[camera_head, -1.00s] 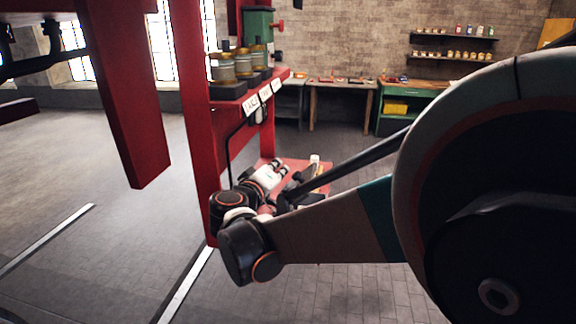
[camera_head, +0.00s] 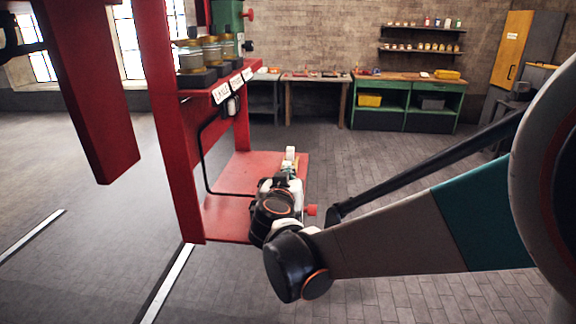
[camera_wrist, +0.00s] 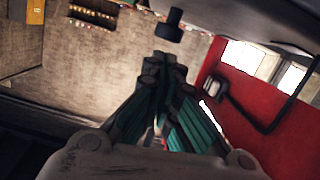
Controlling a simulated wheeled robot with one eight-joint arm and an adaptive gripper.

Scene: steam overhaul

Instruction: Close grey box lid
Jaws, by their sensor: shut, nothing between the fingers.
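A small grey box (camera_head: 231,107) is fixed to the red frame below the white labels, with a black cable running down from it. A grey box with a cable (camera_wrist: 215,90) also shows on the red panel in the wrist view, right of the fingers. Its lid is too small to make out. My gripper (camera_wrist: 165,66) is shut and empty, pointing away from the wrist. In the head view my gripper (camera_head: 289,162) is partly hidden by my wrist, in front of the red base plate and to the right of and below the box.
The red frame (camera_head: 172,130) stands close on the left, with its red base plate (camera_head: 228,217) below. Several brass-topped jars (camera_head: 212,55) sit on its ledge. A dark cylinder (camera_wrist: 173,25) hangs ahead of the fingers. Workbenches (camera_head: 408,80) line the far wall. Open floor lies right.

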